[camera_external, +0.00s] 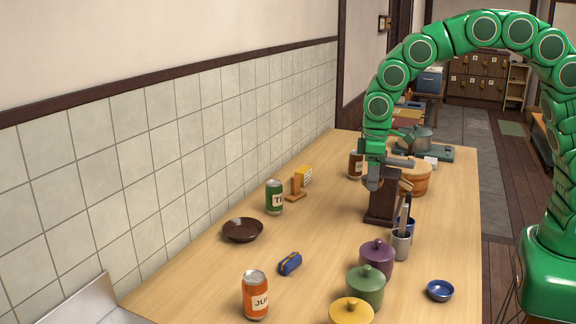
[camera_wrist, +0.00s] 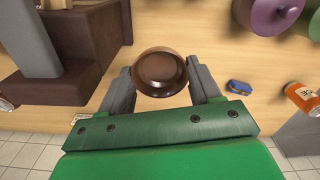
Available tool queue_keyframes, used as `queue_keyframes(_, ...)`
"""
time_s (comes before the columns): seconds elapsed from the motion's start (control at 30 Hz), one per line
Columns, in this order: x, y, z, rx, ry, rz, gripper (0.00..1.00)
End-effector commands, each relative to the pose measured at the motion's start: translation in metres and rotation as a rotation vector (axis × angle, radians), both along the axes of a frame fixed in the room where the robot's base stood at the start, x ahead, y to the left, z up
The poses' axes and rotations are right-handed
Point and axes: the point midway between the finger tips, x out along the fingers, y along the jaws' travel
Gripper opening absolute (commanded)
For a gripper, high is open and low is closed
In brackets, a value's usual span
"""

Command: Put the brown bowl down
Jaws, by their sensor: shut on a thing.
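In the wrist view, a round brown bowl (camera_wrist: 160,72) sits between the two grey fingers of my gripper (camera_wrist: 162,76), which are shut on its sides. Its hollow inside faces the camera. In the external view, my gripper (camera_external: 385,172) hangs over the table by a dark brown stand (camera_external: 381,208). The held bowl cannot be told apart there. A dark brown bowl (camera_external: 243,230) also stands upright on the table near the tiled wall, apart from my gripper.
The wooden table (camera_external: 205,282) has free room around the blue case (camera_external: 290,263). A green can (camera_external: 274,197), an orange can (camera_external: 255,295), a purple pot (camera_external: 376,257), a green pot (camera_external: 365,287), a grey cup (camera_external: 401,244) and a blue bowl (camera_external: 440,290) stand about.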

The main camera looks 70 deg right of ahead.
Motion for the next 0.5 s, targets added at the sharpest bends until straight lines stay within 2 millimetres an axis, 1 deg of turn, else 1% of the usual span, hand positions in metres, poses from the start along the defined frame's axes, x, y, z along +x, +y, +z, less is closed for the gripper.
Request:
queue_keyframes(0.03, 0.001, 0.000, 0.013, 0.001, -0.006, 0.000, 0.32)
queue_keyframes(0.1, 0.002, 0.000, 0.029, 0.002, -0.010, 0.000, 0.32)
queue_keyframes(0.3, 0.001, 0.000, 0.070, 0.001, -0.005, 0.000, 0.32)
queue_keyframes(0.43, 0.002, 0.000, 0.091, 0.001, -0.006, 0.000, 0.32)
queue_keyframes(0.5, 0.009, -0.007, 0.089, 0.001, 0.000, 0.005, 0.32)
